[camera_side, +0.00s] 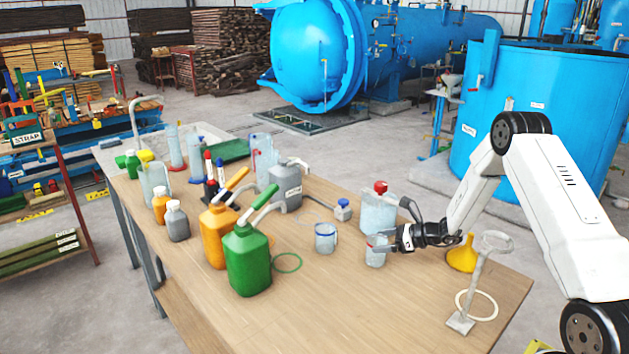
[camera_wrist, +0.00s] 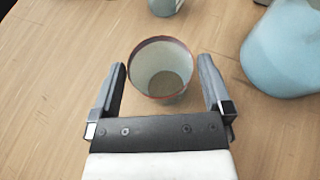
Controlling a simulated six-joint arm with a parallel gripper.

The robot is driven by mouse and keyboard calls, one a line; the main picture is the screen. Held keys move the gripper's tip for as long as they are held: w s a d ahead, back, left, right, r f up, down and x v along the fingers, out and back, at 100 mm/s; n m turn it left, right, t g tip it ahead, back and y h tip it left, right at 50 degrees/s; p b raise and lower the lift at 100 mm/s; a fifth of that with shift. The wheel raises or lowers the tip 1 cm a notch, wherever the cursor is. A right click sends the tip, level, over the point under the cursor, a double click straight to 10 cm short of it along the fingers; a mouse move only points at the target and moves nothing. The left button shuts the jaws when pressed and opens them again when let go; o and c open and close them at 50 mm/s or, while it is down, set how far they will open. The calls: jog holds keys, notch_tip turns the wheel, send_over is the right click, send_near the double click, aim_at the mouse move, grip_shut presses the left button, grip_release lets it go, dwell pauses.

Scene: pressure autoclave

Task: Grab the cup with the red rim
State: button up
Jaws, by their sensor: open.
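The cup with the red rim (camera_side: 376,252) stands upright on the wooden table, near the table's right part. In the wrist view the cup (camera_wrist: 162,72) is seen from above, looks empty, and its reddish rim lies between my fingers. My gripper (camera_side: 392,244) is at the cup's right side in the side view. In the wrist view my gripper (camera_wrist: 162,92) is open, with one finger on each side of the cup and a visible gap at both sides. A second cup with a blue rim (camera_side: 325,238) stands to the left of it.
A clear jug with a red cap (camera_side: 378,212) stands just behind the cup; a pale blue container (camera_wrist: 285,48) is close to my right finger. A yellow funnel (camera_side: 462,255) and a metal stand (camera_side: 478,285) are to the right. Green (camera_side: 246,262) and orange (camera_side: 219,238) jugs are left.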

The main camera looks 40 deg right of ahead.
dwell(0.4)
jog(key=c, duration=1)
jog(key=shift+r, duration=0.25)
jog(key=shift+c, duration=0.2)
jog(key=shift+r, duration=0.9)
jog(key=s+a+r, duration=0.2)
jog(key=s+r, duration=0.3)
jog(key=s, duration=0.1)
jog(key=s+a+r, duration=0.2)
jog(key=s+r, duration=0.3)
jog(key=s, duration=0.2)
jog(key=shift+s+a+r, duration=0.15)
jog(key=shift+a+r, duration=0.1)
jog(key=shift+r, duration=0.15)
